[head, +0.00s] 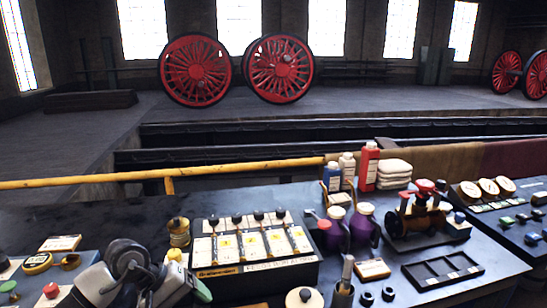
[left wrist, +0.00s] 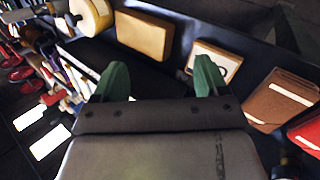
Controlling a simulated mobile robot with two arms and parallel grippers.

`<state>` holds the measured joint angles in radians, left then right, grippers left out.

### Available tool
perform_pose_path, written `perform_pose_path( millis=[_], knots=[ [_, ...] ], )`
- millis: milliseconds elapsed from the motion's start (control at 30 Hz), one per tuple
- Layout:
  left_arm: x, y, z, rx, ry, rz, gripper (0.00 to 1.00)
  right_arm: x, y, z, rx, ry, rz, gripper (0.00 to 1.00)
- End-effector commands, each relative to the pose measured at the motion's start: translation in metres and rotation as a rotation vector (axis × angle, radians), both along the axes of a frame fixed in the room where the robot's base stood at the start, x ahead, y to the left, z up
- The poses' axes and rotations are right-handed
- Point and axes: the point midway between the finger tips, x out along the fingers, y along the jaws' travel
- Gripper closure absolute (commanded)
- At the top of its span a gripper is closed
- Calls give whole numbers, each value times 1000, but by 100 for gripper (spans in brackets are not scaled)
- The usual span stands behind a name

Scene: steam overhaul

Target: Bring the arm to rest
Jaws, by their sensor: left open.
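My left arm comes in at the lower left of the head view, grey and dark, low over the workbench (head: 370,265). One green fingertip of my left gripper (head: 201,290) shows there; the rest of the gripper is partly hidden by the arm. In the left wrist view both green fingers of the left gripper (left wrist: 161,80) stand wide apart with nothing held between them. Beyond them lie a tan block (left wrist: 144,35) and a pale label or card (left wrist: 213,62) on a dark surface. My right gripper is not in view.
A slotted box with several knobs (head: 255,267) stands just right of the arm, beside a brass spool (head: 179,233). Purple oil cans (head: 364,224), a toy engine (head: 420,212), bottles (head: 369,167) and a dark tray (head: 442,271) are farther right. A yellow rail (head: 90,181) runs behind.

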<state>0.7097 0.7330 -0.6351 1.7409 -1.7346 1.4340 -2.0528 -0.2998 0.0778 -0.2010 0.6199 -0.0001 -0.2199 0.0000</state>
Motion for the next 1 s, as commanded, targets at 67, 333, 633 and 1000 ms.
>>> perform_pose_path(
  millis=[67, 333, 633, 1000],
  knots=[
    [-14, -48, 6, -275, 66, 98, 26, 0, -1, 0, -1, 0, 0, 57],
    [-36, -115, 74, -1180, 559, 539, 26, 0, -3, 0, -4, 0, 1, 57],
    [-30, -51, 84, -2070, 1445, 1095, 26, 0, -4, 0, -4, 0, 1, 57],
    [-110, 30, -59, 1353, -1120, -821, 26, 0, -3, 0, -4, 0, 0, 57]
  ],
)
